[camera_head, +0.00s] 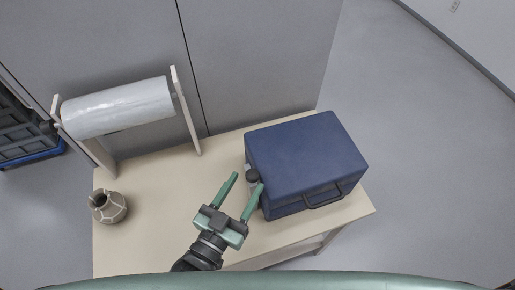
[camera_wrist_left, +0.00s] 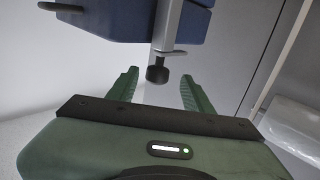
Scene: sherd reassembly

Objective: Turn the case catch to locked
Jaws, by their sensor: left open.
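The blue case (camera_head: 305,155) stands on the table with its lid down and its dark handle (camera_head: 323,197) toward the front. Its catch is on the left side: a grey metal lever (camera_wrist_left: 168,25) ending in a black knob (camera_head: 252,175). In the left wrist view the black knob (camera_wrist_left: 158,74) shows just ahead of the fingers, in line with the gap between them. My left gripper (camera_head: 247,182) has its green fingers apart and empty, close to the case's left side. I cannot tell whether a finger touches the knob. My right gripper is out of view.
A mended pot (camera_head: 108,206) stands at the table's left edge. A roll of clear wrap (camera_head: 118,107) on a wooden stand is at the back left. The pale tabletop (camera_head: 160,190) between pot and gripper is clear. A dark crate (camera_head: 25,130) stands beyond the left edge.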

